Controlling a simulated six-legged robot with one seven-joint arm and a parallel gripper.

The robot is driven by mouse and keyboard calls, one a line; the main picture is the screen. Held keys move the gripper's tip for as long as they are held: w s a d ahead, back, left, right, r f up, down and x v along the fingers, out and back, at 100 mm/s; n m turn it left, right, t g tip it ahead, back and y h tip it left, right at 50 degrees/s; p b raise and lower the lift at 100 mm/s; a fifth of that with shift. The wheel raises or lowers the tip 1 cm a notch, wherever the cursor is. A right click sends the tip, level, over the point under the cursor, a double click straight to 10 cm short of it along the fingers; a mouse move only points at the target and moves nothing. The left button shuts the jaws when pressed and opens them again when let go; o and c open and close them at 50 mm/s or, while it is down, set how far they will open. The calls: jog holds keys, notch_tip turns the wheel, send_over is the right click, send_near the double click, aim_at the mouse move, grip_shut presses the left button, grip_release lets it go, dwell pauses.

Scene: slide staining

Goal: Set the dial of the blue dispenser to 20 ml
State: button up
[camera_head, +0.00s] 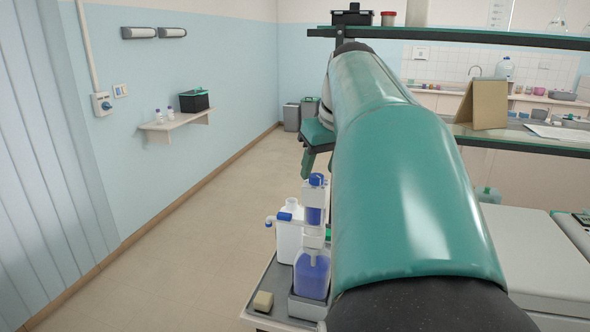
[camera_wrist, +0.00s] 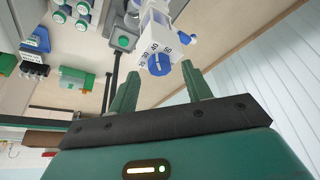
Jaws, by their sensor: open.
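The blue dispenser (camera_head: 312,272) stands on a small cart, with a clear bottle of blue liquid below and a blue-and-white head on top. The numbers are small and I cannot tell the setting. My gripper (camera_wrist: 159,70) is open, with its two green fingers to the left and right of the dial in the picture. Nothing is between the fingers that they visibly touch. In the head view my arm hides part of the gripper.
A white bottle with a blue spout (camera_head: 289,236) stands just left of the dispenser. The floor left of the cart is clear. A grey-white cabinet (camera_head: 520,250) stands at right.

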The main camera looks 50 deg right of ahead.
jog(key=shift+x, duration=0.9)
jog(key=c, duration=1)
